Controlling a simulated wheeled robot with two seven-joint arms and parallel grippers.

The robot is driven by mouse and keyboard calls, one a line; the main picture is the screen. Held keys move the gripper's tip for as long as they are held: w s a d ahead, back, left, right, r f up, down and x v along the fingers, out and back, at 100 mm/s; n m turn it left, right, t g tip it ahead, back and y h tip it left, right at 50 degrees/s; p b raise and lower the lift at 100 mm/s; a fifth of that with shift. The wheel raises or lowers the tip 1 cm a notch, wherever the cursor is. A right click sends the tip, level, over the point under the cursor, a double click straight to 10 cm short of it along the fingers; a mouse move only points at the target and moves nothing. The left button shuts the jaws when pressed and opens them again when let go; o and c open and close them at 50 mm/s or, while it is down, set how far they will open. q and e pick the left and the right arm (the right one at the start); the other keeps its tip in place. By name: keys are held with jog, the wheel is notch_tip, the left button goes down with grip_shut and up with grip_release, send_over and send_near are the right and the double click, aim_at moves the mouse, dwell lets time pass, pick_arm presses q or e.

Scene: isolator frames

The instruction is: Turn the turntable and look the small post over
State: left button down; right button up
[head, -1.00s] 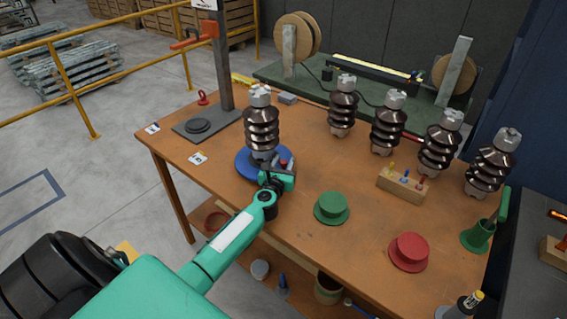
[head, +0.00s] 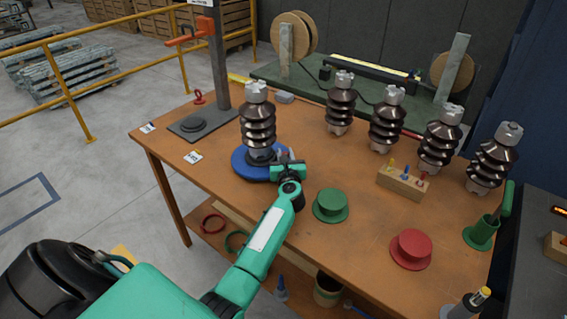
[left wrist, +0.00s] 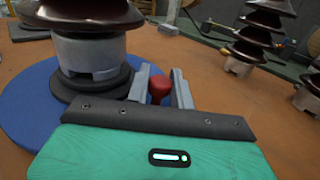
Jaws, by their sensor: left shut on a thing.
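The small post (head: 258,125), a dark brown ribbed insulator with grey metal ends, stands upright on the blue turntable (head: 241,165) at the left of the table. In the left wrist view, the post's grey lower end (left wrist: 88,56) rests on a dark ring on the turntable (left wrist: 25,112); its top is cut off. My left gripper (head: 288,163) is at the turntable's right edge, beside the post. Its fingers are shut on a red knob (left wrist: 159,88), seen between them in the left wrist view. My right gripper is not in view.
Several similar insulators (head: 387,120) stand along the back right. A wooden block with coloured pegs (head: 403,184), a green flanged cap (head: 331,204) and a red one (head: 411,249) lie to the right. A grey stand (head: 222,75) rises behind the turntable, left of the post.

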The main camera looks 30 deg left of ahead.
pick_arm(q)
jog(key=shift+w+a, duration=0.1)
jog(key=shift+w, duration=0.05)
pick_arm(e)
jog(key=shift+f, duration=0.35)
pick_arm(q)
jog(key=c, duration=1.3)
grip_release()
jog(key=shift+o, duration=0.2)
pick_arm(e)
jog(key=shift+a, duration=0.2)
pick_arm(q)
jog(key=b+v, duration=0.2)
jog(key=v, duration=1)
jog(key=shift+d, duration=0.3)
jog(key=shift+s+d, duration=0.4)
jog(key=shift+s, duration=0.15)
jog(key=shift+r, duration=0.1)
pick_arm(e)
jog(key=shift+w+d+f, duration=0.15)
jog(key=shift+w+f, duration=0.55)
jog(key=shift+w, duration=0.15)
